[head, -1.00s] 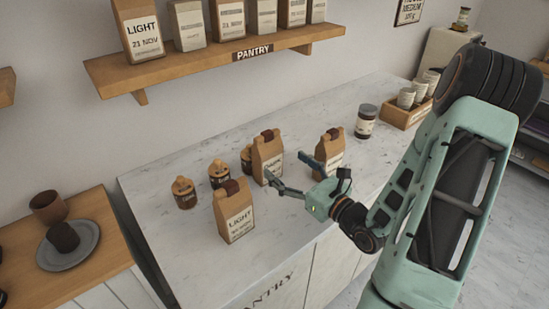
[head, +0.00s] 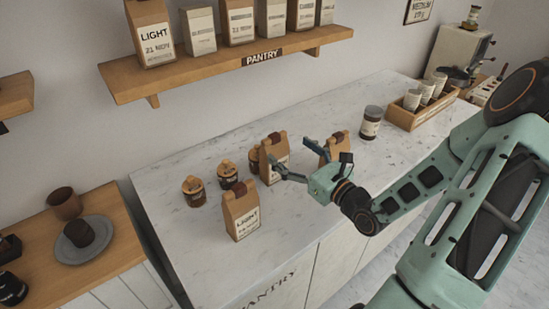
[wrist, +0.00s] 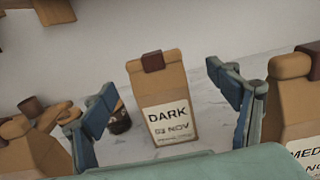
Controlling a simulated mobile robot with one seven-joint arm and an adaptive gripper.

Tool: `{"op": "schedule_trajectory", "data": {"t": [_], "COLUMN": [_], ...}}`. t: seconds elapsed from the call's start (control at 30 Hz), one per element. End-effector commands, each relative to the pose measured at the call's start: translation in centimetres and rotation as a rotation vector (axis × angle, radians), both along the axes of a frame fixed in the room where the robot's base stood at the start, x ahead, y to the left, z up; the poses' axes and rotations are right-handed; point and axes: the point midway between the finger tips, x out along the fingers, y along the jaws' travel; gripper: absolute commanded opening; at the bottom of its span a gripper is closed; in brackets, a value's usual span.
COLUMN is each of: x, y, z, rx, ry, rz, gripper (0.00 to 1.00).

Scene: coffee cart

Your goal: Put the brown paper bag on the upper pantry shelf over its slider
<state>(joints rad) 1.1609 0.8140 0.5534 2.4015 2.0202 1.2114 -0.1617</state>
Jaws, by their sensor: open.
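Three brown paper bags with dark clips stand upright on the marble counter: a LIGHT bag (head: 241,213) at the front left, a DARK bag (head: 268,165) in the middle, and another bag (head: 336,146) to the right. My gripper (head: 290,156) is open and empty, beside the DARK bag in the head view. In the wrist view the DARK bag (wrist: 163,105) stands upright between and beyond the fingers, its label facing me, with no clear contact. The bag marked "MED" (wrist: 302,125) is at the right edge. The upper pantry shelf (head: 205,72) is on the wall. No slider can be made out.
The shelf holds a row of bags, with a LIGHT 21 NOV bag (head: 152,35) at its left. Small jars (head: 194,190) stand left of the DARK bag. A dark jar (head: 370,123) and a wooden cup box (head: 422,110) are at the back right.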

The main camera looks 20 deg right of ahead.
Motion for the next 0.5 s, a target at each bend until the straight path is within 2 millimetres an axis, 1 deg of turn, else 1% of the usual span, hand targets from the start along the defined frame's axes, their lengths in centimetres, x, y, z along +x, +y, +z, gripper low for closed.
{"op": "schedule_trajectory", "data": {"t": [0.03,0.17,0.27,0.4,0.5], "x": [0.6,1.4,2.2,4.0,5.2], "y": [0.3,0.6,1.3,2.6,3.0], "z": [0.1,0.0,0.1,0.2,0.2], "rx": [0.001,0.001,0.004,0.004,0.001], "ry": [-0.002,0.000,-0.001,0.000,-0.001], "rz": [0.002,0.000,0.002,0.002,0.000], "gripper": [0.81,0.81,0.81,0.81,0.81]}}
